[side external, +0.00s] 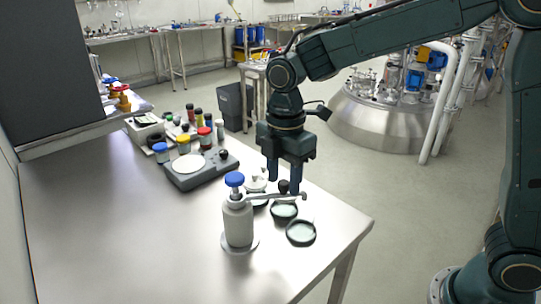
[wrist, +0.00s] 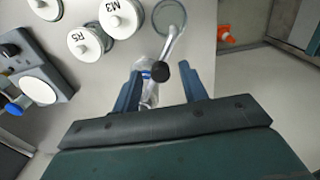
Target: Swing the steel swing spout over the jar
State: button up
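The dispenser (side external: 238,222) is a grey-white bottle with a blue cap, upright on a round base. Its steel swing spout (side external: 268,197) reaches right and shows in the wrist view (wrist: 174,40). The spout has a black knob (wrist: 160,71). My gripper (side external: 284,188) points down over the spout, fingers apart. In the wrist view, my gripper (wrist: 162,70) has the knob between its fingertips with gaps on both sides. A pale round jar (wrist: 169,14) lies by the spout's far end.
White round tops marked M3 (wrist: 121,18) and R5 (wrist: 88,42) are beside the spout. A grey scale (side external: 190,172) and several small colour-capped bottles (side external: 204,137) stand farther back. The table's front-left area is clear; its right edge is close to the jars.

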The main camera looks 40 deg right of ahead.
aim_at(288, 182)
notch_tip(288, 182, up, 14)
dwell(1.0)
jog(key=shift+f, duration=0.1)
jog(key=s+d+f+m+t, duration=0.2)
jog(key=s+d+m, duration=0.4)
jog(key=s+m, duration=0.3)
jog(key=s+d+f+m+t, duration=0.3)
jog(key=s+d+m, duration=0.3)
jog(key=s+m, duration=0.3)
jog(key=s+f, duration=0.1)
jog(key=s, duration=0.1)
jog(key=shift+s+f+t, duration=0.25)
jog(key=shift+s+t, duration=0.05)
jog(key=shift+s, duration=0.1)
